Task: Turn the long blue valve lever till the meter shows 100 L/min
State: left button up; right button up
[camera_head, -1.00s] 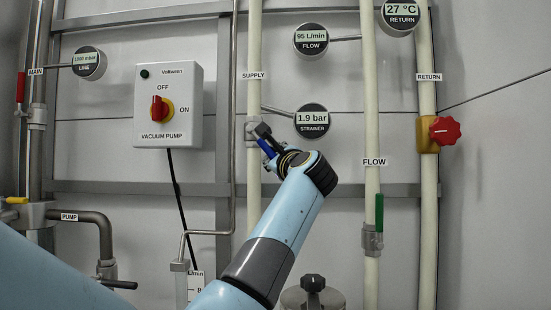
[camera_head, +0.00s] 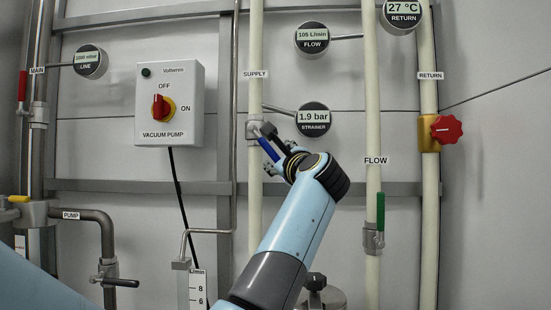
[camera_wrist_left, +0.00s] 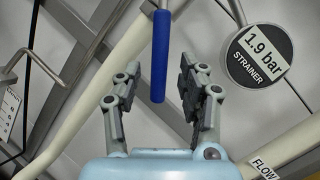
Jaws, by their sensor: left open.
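The long blue valve lever (camera_head: 268,149) sits on the valve of the SUPPLY pipe (camera_head: 256,190), tilted down to the right. My left gripper (camera_head: 275,151) is at the lever, partly hidden by my own wrist. In the left wrist view the open fingers (camera_wrist_left: 157,88) stand either side of the lever (camera_wrist_left: 160,55), whose free end lies between them; it looks nearer the right finger, with no clear contact. The FLOW meter (camera_head: 312,37) at the top reads 105 L/min. My right gripper is not in view.
The vacuum pump box (camera_head: 168,103) is to the left. A green lever (camera_head: 380,212) and a red knob (camera_head: 446,129) are on pipes to the right.

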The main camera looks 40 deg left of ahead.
pick_arm(q)
jog(key=v, duration=0.4)
jog(key=shift+s+d+f, duration=0.1)
jog(key=shift+s+d, duration=0.05)
jog(key=shift+d, duration=0.05)
